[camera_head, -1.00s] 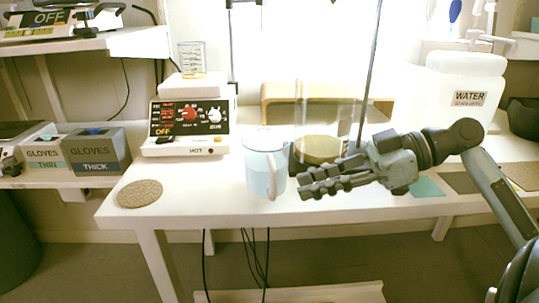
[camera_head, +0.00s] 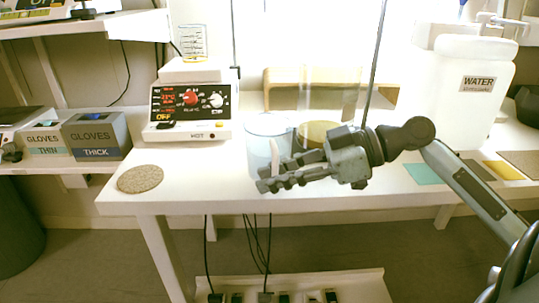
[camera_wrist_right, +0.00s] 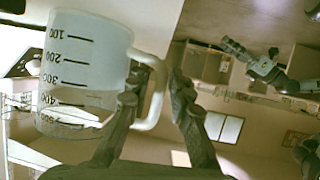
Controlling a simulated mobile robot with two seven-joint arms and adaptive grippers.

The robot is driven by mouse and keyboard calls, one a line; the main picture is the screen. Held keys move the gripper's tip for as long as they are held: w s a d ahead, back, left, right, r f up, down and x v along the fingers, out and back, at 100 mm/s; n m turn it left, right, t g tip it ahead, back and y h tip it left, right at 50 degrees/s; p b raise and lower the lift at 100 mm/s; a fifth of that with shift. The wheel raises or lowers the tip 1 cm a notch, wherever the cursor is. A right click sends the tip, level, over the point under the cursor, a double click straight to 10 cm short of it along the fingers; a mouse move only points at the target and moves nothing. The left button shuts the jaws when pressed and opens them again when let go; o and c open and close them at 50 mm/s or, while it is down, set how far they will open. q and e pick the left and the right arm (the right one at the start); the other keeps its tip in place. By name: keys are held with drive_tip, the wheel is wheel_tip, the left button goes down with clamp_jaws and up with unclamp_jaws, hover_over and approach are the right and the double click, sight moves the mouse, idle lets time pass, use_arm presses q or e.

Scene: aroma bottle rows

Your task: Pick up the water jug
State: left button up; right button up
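The water jug (camera_head: 264,138) is a clear, pale-blue measuring jug standing upright near the front edge of the white table. In the right wrist view the jug (camera_wrist_right: 82,70) fills the left side, with its scale marks and white handle (camera_wrist_right: 156,92). My right gripper (camera_head: 264,179) is at the front of the jug by its handle. In the right wrist view its fingers (camera_wrist_right: 156,98) are apart, one on each side of the handle. I cannot tell if either touches it. My left arm's gripper (camera_wrist_right: 238,48) shows small in the wrist view; its opening is unclear.
A hotplate with a control panel (camera_head: 190,103) stands left of the jug. A glass vessel with amber contents (camera_head: 316,133) stands just right of it, close to a thin metal rod (camera_head: 374,55). A white WATER container (camera_head: 478,70) is at the right. A cork mat (camera_head: 140,179) lies front left.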

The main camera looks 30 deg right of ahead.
drive_tip(key=shift+c, duration=0.5)
clamp_jaws()
drive_tip(key=shift+r, duration=0.1)
